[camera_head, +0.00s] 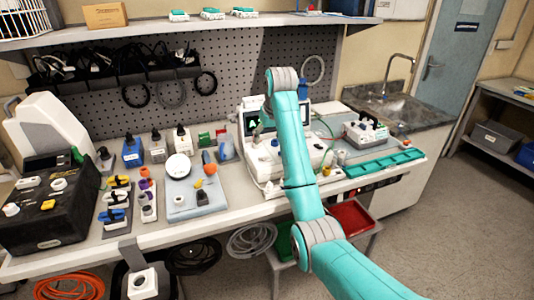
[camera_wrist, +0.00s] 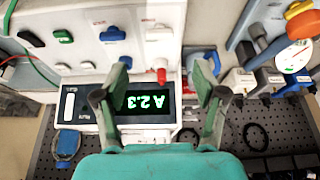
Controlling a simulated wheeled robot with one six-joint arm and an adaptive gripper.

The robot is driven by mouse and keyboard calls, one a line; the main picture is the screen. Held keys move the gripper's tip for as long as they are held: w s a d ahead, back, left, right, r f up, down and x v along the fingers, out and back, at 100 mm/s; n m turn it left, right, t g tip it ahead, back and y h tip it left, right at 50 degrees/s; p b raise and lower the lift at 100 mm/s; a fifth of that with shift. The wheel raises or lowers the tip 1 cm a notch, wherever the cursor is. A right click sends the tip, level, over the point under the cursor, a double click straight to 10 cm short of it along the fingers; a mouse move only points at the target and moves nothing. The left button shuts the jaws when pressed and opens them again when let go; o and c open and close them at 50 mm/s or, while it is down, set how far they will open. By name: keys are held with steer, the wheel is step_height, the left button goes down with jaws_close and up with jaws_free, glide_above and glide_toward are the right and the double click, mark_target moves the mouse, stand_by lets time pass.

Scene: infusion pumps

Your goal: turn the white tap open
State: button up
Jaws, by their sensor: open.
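My gripper (camera_wrist: 158,80) is open, its two fingers apart over the front of a white pump unit. The wrist view shows a small red knob (camera_wrist: 161,74) on a white base between and beyond the fingertips. A white fitting (camera_wrist: 158,34) stands on the unit's panel, further from my fingers. I cannot tell for sure which white part is the tap. Nothing is held.
A round white gauge (camera_head: 178,165) and several valves stand left of the unit. A green tray (camera_head: 385,163) lies right of it. A pegboard (camera_head: 190,90) closes off the back.

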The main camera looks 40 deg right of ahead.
mark_target(264, 159)
steer(key=x, duration=0.9)
steer(key=shift+w+f, duration=0.2)
steer(key=shift+f, duration=0.15)
steer(key=c, duration=1.1)
